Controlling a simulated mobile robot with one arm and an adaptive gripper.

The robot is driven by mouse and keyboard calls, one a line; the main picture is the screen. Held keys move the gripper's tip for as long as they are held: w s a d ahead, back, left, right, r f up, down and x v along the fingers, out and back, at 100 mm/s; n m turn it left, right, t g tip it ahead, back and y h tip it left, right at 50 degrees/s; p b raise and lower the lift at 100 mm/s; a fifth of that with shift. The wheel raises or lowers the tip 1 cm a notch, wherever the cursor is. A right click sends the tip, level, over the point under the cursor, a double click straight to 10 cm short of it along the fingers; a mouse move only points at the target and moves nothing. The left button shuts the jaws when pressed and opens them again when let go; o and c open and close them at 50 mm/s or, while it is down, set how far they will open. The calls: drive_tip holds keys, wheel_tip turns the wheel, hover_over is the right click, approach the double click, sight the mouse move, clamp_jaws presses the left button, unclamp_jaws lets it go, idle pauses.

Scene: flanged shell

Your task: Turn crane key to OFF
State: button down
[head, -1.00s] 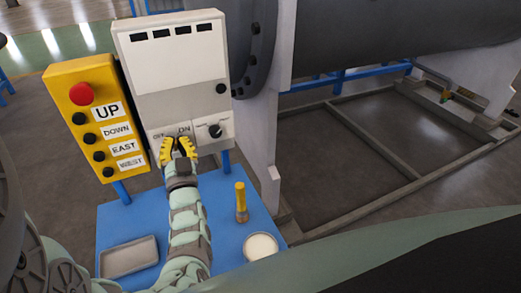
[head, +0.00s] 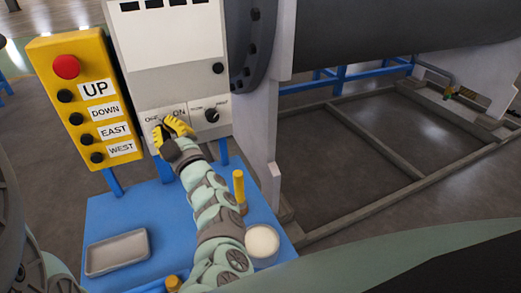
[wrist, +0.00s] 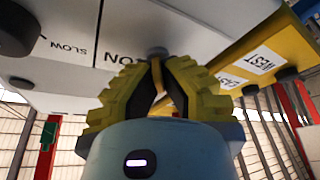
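The crane key (wrist: 157,52) is a small grey knob on the white panel (wrist: 210,35), next to the ON label in the wrist view. The two yellow fingertips of my gripper (wrist: 156,66) come together at it, one on each side, with a narrow gap between the fingers further back. In the head view my gripper (head: 173,127) is at the white control box (head: 170,62), just below the OFF and ON labels, and its fingers hide the key. The key's exact angle is hard to tell.
A black speed knob (head: 212,115) sits right of the key. A yellow button box (head: 75,105) with a red button stands left. On the blue table (head: 165,205) are a grey tray (head: 117,252), a yellow-handled tool (head: 239,187) and a white round container (head: 262,243).

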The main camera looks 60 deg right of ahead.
drive_tip(key=shift+n+y, duration=0.4)
drive_tip(key=shift+n, duration=0.5)
drive_tip(key=shift+n+b, duration=0.3)
drive_tip(key=c, duration=1.1)
unclamp_jaws()
drive_tip(key=shift+c, duration=0.2)
drive_tip(key=v, duration=1.2)
drive_tip(key=shift+r, duration=0.15)
